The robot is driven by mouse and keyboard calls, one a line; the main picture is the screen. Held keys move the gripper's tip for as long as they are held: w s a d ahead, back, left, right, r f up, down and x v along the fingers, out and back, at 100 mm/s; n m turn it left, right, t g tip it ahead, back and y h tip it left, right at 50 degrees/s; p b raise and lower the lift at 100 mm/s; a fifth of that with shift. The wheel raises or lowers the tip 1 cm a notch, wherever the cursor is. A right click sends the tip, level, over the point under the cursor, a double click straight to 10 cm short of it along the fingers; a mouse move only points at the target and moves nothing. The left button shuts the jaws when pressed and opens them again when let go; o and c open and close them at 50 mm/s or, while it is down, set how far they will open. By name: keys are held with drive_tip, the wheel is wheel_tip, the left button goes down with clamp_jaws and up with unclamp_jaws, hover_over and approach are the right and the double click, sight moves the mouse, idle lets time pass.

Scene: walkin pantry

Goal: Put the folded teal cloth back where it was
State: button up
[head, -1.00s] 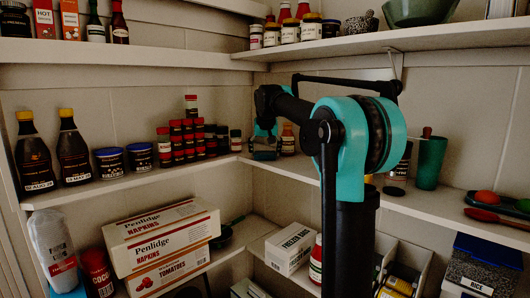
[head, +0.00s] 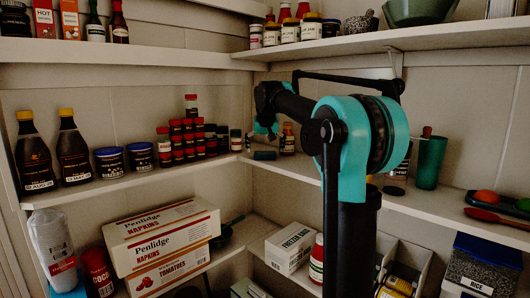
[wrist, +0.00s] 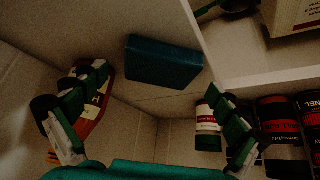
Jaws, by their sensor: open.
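The folded teal cloth (head: 264,155) lies on the middle shelf near the back corner. In the wrist view it shows as a dark teal block (wrist: 163,62), flat on the shelf board and clear of both fingers. My gripper (head: 265,130) is above the cloth, apart from it. In the wrist view my gripper (wrist: 150,118) has its fingers spread wide with nothing between them.
A small sauce bottle (head: 287,138) stands right of the cloth. A small jar (head: 236,140) and stacked red spice jars (head: 184,140) stand to its left. The upper shelf (head: 330,45) is overhead. A green cup (head: 430,162) stands farther right.

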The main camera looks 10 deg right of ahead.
drive_tip(key=v, duration=1.1)
